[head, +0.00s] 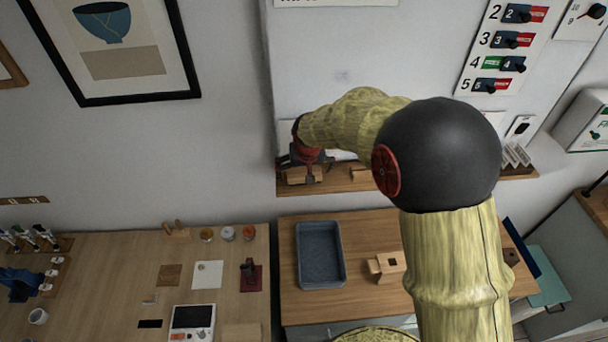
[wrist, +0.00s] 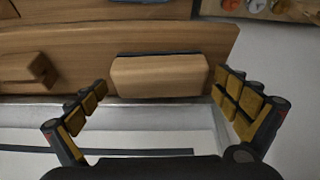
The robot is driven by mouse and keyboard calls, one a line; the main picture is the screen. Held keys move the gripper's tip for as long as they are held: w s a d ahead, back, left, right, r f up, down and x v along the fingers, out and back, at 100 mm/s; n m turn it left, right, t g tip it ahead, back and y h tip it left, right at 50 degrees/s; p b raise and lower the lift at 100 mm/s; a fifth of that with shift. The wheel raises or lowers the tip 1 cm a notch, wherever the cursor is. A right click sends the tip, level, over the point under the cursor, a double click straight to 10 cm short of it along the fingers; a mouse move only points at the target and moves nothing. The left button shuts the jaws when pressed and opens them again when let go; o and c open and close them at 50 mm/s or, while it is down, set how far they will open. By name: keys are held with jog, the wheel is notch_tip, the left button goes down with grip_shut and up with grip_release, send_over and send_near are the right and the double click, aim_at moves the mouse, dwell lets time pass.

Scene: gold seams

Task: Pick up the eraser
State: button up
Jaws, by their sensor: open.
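The eraser (wrist: 160,76), a light wooden block with a dark strip along its far edge, lies on the wooden shelf (wrist: 60,41) in the wrist view. My gripper (wrist: 162,88) is open, with one finger to the left and one to the right of the eraser. Gaps show between the fingers and the block. In the head view my gripper (head: 306,164) is at the shelf (head: 335,184) below the whiteboard (head: 340,60), and partly covers the eraser (head: 297,175). Whether the fingertips are level with the block is hard to tell.
Another wooden block (wrist: 33,70) lies on the shelf to the left in the wrist view. Below the shelf, a table holds a blue-grey tray (head: 320,255) and a wooden piece (head: 388,266). A second table (head: 110,270) at left carries several small items.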

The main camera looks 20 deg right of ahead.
jog(key=shift+f, duration=0.1)
jog(key=shift+c, duration=1.3)
jog(key=c, duration=0.8)
jog(key=shift+c, duration=1)
jog(key=shift+r, duration=0.2)
jog(key=shift+r, duration=0.25)
notch_tip(320, 180, up, 2)
jog(key=shift+w+r, duration=0.1)
jog(key=s+r+b, duration=0.1)
jog(key=s+r, duration=0.9)
jog(key=s, duration=0.4)
jog(key=shift+s, duration=0.1)
